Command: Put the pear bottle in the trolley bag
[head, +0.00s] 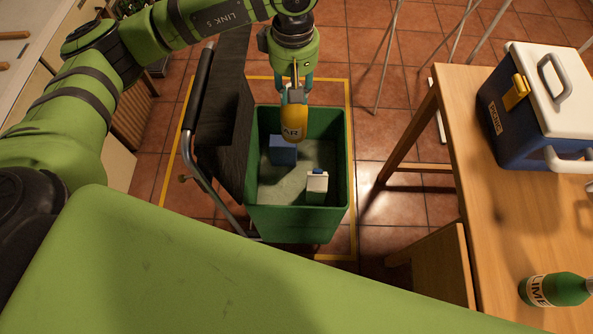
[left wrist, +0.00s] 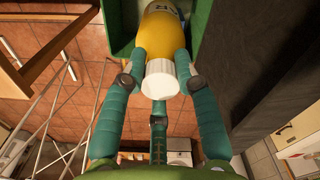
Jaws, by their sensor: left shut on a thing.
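The pear bottle (head: 293,121) is yellow with dark letters ending in "AR". It hangs from my left gripper (head: 294,88) over the far part of the green trolley bag (head: 297,222). In the left wrist view the teal fingers (left wrist: 161,78) close around the bottle by its white cap (left wrist: 163,80), and the yellow body (left wrist: 167,32) points into the bag. In the head view the bottle covers part of the bag's far rim; I cannot tell its exact height above it. My right gripper is not seen.
Inside the bag are a blue box (head: 283,150) and a white carton (head: 317,186) with a blue cap. A dark panel and a trolley handle (head: 198,88) stand left of the bag. The wooden table (head: 505,225) at right holds a cooler (head: 535,125) and a green lime bottle (head: 556,289).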

